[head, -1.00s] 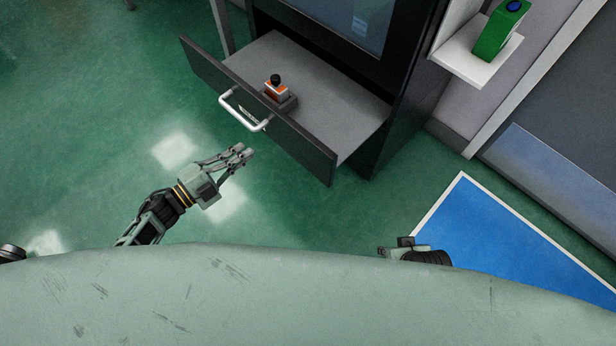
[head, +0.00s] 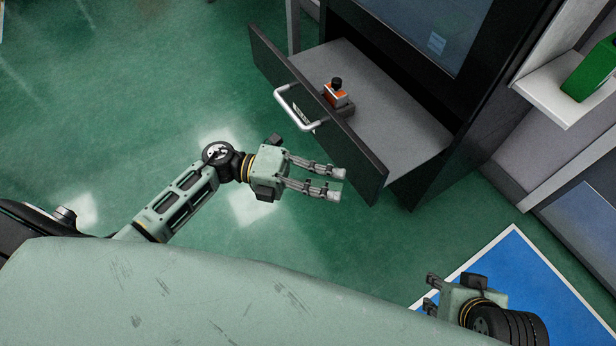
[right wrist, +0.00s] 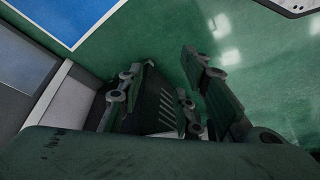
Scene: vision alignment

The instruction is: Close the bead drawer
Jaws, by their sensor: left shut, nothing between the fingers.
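The bead drawer (head: 372,176) is pulled out of a dark cabinet, with a dark front panel and a grey inside. Its silver bar handle (head: 290,112) is on the front. My left gripper (head: 336,184) is shut and empty. In the head view it appears just in front of the drawer's front, below and right of the handle; I cannot tell if it touches. My right gripper (head: 431,294) is near the bottom right of the head view, away from the drawer. Its fingers are spread and empty in the right wrist view (right wrist: 172,85).
A small orange and grey device with a black knob (head: 337,93) sits in the drawer. The dark cabinet (head: 470,100) stands behind. A white shelf (head: 550,95) holds a green box (head: 592,72). A blue floor area (head: 520,270) lies at right. Green floor left of the drawer is clear.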

